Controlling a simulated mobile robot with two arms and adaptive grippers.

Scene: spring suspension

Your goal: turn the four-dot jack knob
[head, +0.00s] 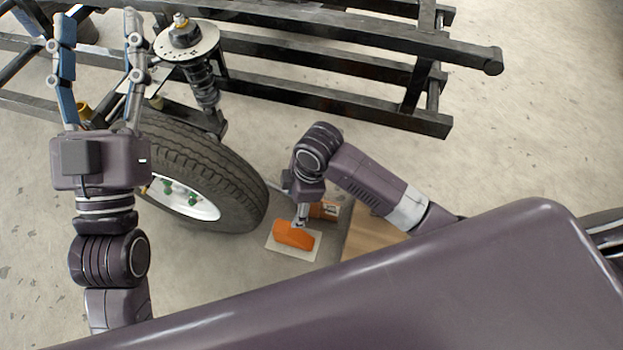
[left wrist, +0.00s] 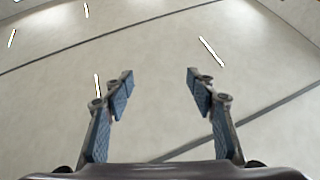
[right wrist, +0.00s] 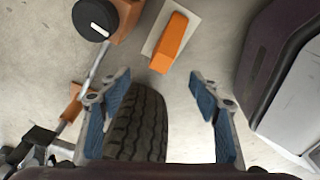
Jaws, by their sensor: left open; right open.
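A round black knob with a white mark (right wrist: 95,20) shows at the top left of the right wrist view, on an orange-brown body (right wrist: 125,18) with a metal rod running down from it. No dots are readable on the knob. In the head view the orange-brown body (head: 328,209) is partly covered by my right arm, and I cannot make out the knob. My left gripper (head: 99,28) is open, raised and empty beside the strut.
The tyre (head: 205,165) lies between my arms and shows behind the right fingers. An orange block (right wrist: 170,42) sits on a pale plate (right wrist: 150,45). The strut (head: 190,45) and black frame (head: 330,60) stand at the back. Floor on the right is clear.

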